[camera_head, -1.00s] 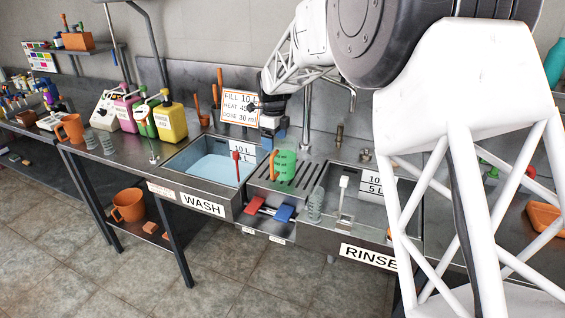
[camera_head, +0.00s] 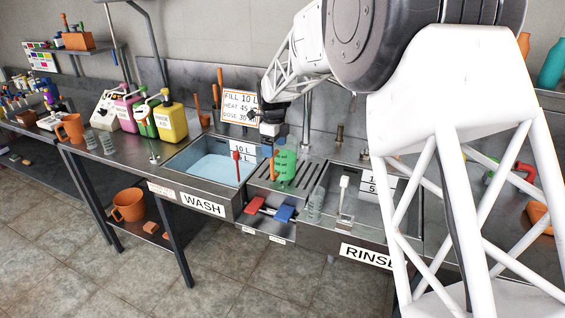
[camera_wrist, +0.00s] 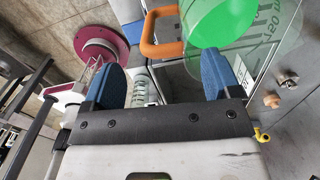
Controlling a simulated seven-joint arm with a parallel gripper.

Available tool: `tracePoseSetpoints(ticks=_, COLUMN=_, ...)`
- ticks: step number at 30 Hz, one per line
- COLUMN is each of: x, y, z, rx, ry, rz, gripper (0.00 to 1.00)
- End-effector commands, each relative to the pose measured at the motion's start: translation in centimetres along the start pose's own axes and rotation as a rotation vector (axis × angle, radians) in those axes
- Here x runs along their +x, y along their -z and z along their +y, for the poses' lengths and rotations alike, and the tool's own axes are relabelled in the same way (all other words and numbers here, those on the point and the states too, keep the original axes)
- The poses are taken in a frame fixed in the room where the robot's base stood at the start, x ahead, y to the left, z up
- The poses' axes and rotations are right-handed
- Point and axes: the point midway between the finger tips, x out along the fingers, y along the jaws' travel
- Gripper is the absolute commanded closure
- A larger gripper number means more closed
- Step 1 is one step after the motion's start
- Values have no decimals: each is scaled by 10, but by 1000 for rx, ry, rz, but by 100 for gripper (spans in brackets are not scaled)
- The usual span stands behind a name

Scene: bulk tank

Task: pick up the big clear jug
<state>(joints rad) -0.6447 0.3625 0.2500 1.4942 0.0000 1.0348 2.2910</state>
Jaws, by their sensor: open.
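A see-through jug with a green tint and an orange handle (camera_head: 285,166) stands on the ribbed drainboard between the two basins. In the wrist view the jug (camera_wrist: 232,22) is at the top, with dark lettering on its clear side and its orange handle (camera_wrist: 148,47) to the left. My gripper (camera_head: 272,140) is just above and behind the jug in the head view, its fingers hard to make out. In the wrist view my gripper (camera_wrist: 160,82) shows two blue fingers apart with nothing held. The handle lies beyond the gap between the fingers. A smaller clear vessel (camera_head: 315,204) stands to the right.
The wash basin (camera_head: 207,165) with blue water is left of the drainboard, the rinse basin (camera_head: 385,215) right. A red upright handle (camera_head: 237,168) and a white one (camera_head: 343,190) stick up nearby. A tap stands behind the drainboard. Yellow (camera_head: 171,122) and other dispensers are left.

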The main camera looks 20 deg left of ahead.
Motion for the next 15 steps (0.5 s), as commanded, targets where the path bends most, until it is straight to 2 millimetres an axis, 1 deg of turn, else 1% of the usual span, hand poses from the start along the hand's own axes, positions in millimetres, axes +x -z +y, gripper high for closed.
tracePoseSetpoints(ticks=4, x=2, y=0, z=0, rx=0, ry=0, rz=0, gripper=17)
tracePoseSetpoints(ticks=7, x=7, y=0, z=0, rx=0, ry=-1, rz=1, gripper=17)
tracePoseSetpoints(ticks=15, x=35, y=-3, z=-1, rx=0, ry=-1, rz=1, gripper=17)
